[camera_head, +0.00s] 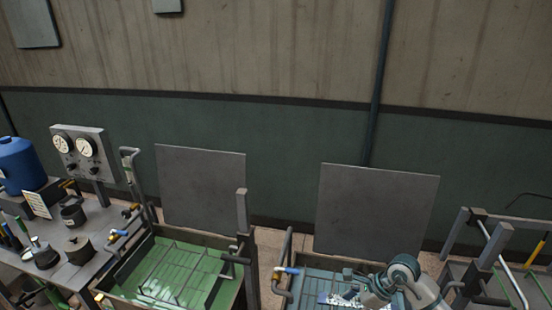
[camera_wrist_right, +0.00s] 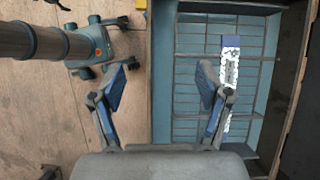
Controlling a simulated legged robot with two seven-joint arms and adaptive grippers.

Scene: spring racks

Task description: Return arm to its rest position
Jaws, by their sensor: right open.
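My right arm (camera_head: 405,275) reaches in from the bottom right of the head view, over the blue-grey rack tank. In the right wrist view my right gripper (camera_wrist_right: 160,88) has its two fingers spread wide with nothing between them. It hangs above the tank's left edge, part over the wooden floor. A blue and white patterned strip (camera_wrist_right: 230,70) lies in the tank behind the right finger, which covers part of it. The strip also shows small in the head view (camera_head: 340,299). My left gripper is not in view.
A green rack tank (camera_head: 165,272) stands left of the blue-grey tank (camera_wrist_right: 190,45). Grey panels (camera_head: 375,212) rise behind both. A bench (camera_head: 95,255) with a gauge box (camera_head: 85,150) and a blue container (camera_head: 18,163) is at the left. Metal frames stand at the right.

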